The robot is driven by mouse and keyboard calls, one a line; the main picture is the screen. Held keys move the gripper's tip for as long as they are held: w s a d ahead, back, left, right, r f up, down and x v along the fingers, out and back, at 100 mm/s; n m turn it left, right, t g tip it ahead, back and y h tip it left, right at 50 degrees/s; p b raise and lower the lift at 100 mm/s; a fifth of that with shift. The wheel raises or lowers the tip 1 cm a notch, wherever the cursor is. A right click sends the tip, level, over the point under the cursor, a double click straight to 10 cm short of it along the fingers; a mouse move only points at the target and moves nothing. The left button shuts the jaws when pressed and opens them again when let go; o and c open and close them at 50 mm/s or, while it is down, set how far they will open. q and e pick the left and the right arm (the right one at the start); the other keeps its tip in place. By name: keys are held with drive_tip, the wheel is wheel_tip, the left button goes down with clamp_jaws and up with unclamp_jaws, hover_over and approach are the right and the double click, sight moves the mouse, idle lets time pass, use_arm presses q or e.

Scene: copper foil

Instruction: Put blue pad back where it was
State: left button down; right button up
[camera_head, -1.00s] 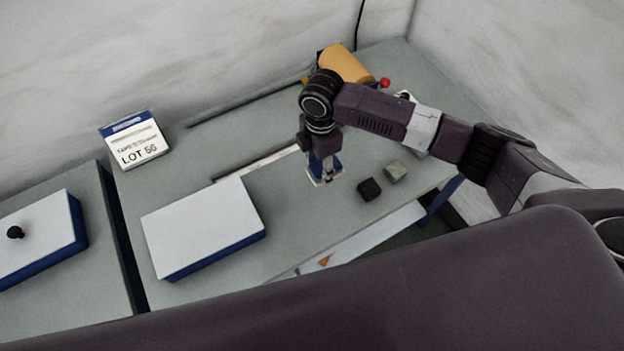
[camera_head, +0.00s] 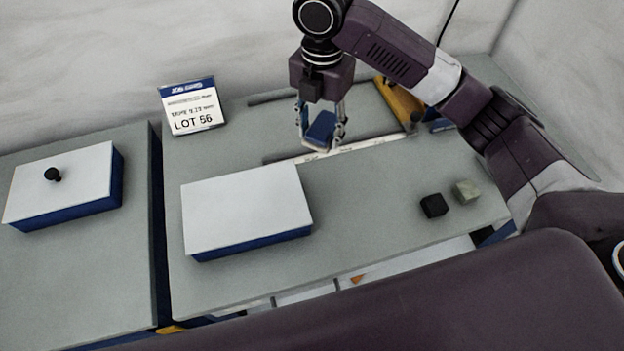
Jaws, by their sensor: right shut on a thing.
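The blue pad (camera_head: 321,129) is a small blue block held in my right gripper (camera_head: 322,143). The gripper points down with its fingers on either side of the pad, above the far part of the grey table (camera_head: 360,225), close to a white ruler-like strip. The gap between pad and table is hard to judge. My left gripper is not in view.
A white-topped blue box (camera_head: 245,208) stands left of the gripper. A LOT 56 sign (camera_head: 192,106) stands behind it. A black cube (camera_head: 434,205) and a grey-green cube (camera_head: 467,191) sit at the right. A yellow-orange object (camera_head: 398,101) is partly behind my arm. The white strip (camera_head: 365,145) lies at the back.

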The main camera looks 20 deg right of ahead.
drive_tip(key=p, duration=0.3)
hover_over(318, 185)
wheel_tip(318, 185, down, 12)
drive_tip(key=shift+f, duration=0.15)
wheel_tip(318, 185, down, 5)
drive_tip(key=shift+r, duration=0.15)
drive_tip(key=shift+f, duration=0.25)
drive_tip(key=shift+f, duration=0.15)
drive_tip(key=o, duration=1)
wheel_tip(318, 185, up, 12)
drive_tip(key=b, duration=0.1)
drive_tip(key=shift+r+b, duration=0.2)
drive_tip(key=shift+b, duration=0.2)
